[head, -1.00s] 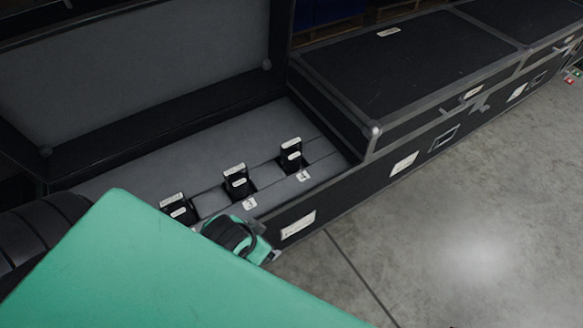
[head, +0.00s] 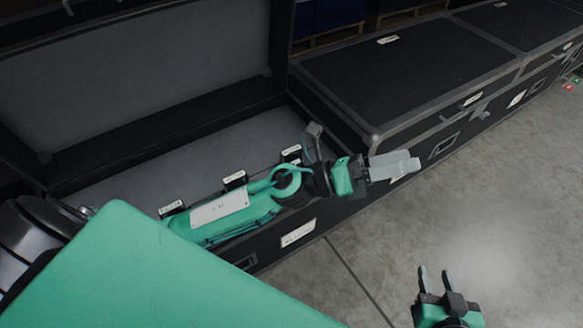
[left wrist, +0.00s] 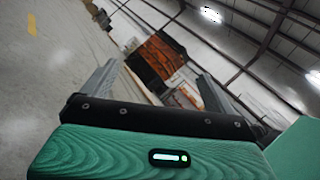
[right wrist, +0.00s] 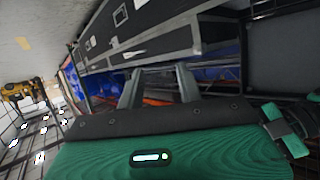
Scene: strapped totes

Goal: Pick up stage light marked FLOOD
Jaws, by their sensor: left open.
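Three black stage lights with white labels stand in the open case's grey foam: a left one (head: 172,208), a middle one (head: 235,180) and a right one (head: 291,154). The label print is too small to read, so I cannot tell which says FLOOD. My left arm hides their lower parts. My left gripper (head: 362,147) is open and empty, above the case's front right part, right of the right light. It also shows in the left wrist view (left wrist: 148,75), facing away from the case. My right gripper (head: 437,271) is open and empty over the floor.
The open case (head: 298,232) has its lid (head: 150,80) raised at the back. Closed black cases (head: 410,75) continue to the right. Grey concrete floor (head: 490,220) in front is clear. Pallets (head: 410,14) stand behind.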

